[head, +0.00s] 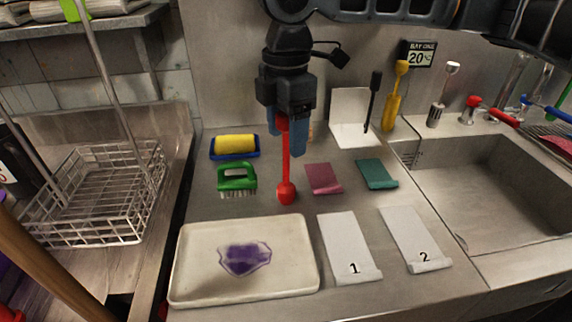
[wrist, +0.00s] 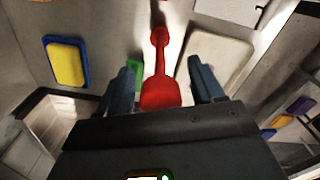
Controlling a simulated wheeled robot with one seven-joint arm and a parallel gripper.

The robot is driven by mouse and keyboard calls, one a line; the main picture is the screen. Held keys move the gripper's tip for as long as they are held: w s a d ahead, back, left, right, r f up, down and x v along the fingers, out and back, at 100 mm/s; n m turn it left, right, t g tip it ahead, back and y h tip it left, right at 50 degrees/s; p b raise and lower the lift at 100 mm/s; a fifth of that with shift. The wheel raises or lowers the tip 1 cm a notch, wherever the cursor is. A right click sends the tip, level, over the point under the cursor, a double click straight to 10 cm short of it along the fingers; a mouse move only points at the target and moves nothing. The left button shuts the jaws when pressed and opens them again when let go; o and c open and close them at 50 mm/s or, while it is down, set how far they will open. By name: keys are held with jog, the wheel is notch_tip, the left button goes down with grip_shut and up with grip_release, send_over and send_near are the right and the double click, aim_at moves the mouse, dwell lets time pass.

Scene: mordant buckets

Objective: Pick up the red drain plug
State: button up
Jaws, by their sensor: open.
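A long red piece with a thick rounded end, which I take for the red drain plug (head: 286,170), shows below my gripper (head: 289,138) in the head view. Its upper end reaches up to the fingers; its knobbed lower end is over the counter. In the wrist view, the red drain plug (wrist: 160,92) runs between the two blue-grey fingers of my gripper (wrist: 164,85). Its wide end is nearest to me. The fingers are open, one on each side of it, with gaps visible. I cannot tell whether its lower end touches the counter.
A yellow sponge in a blue dish (head: 234,147) and a green brush (head: 236,179) are left. A pale tray (head: 190,285) lies in front. Pink (head: 323,178) and teal (head: 377,174) cloths, cards 1 (head: 345,240) and 2 (head: 411,235), and the sink (head: 500,190) are right.

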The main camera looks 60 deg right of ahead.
jog(key=shift+f, duration=0.95)
grip_shut()
